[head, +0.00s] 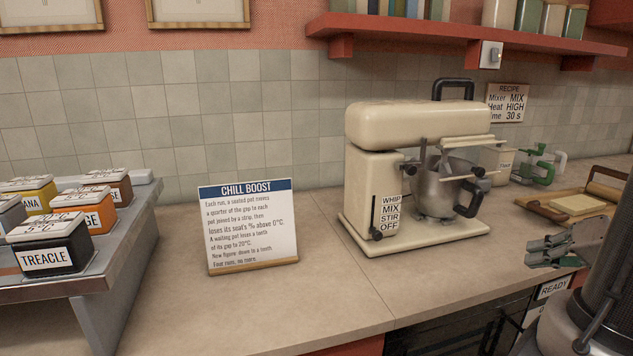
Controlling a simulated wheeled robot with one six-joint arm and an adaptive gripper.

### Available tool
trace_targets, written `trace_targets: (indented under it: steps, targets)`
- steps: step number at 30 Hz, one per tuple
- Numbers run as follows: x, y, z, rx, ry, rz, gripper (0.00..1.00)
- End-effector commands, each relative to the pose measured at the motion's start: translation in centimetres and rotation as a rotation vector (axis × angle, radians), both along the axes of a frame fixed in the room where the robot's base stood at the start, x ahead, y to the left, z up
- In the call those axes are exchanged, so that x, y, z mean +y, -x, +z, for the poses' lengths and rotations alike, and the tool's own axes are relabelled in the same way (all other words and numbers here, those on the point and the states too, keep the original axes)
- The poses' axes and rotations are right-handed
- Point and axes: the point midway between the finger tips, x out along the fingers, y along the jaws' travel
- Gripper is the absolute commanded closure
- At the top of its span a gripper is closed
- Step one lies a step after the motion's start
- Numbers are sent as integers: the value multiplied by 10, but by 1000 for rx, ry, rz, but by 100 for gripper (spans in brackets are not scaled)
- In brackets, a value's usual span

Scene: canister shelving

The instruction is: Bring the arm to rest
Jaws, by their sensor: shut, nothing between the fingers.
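My gripper (540,250) is at the right edge of the head view, over the front part of the counter. Its grey fingers point left and are shut with nothing between them. It is apart from the cream stand mixer (372,130), which stands to its left and further back. Part of my arm is cut off by the right edge of the picture.
A CHILL BOOST sign (250,225) stands mid-counter. The counter front (330,300) is clear.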

Motion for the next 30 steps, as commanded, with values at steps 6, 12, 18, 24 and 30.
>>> trace_targets:
  steps: [6,12,18,24,30]
  targets:
    - [38,64,-7,464,-135,-96,100]
    - [46,89,26,671,158,-106,100]
    - [68,73,68,536,486,118,100]
    - [106,60,86,399,562,285,100]
    - [115,57,87,382,571,325,100]
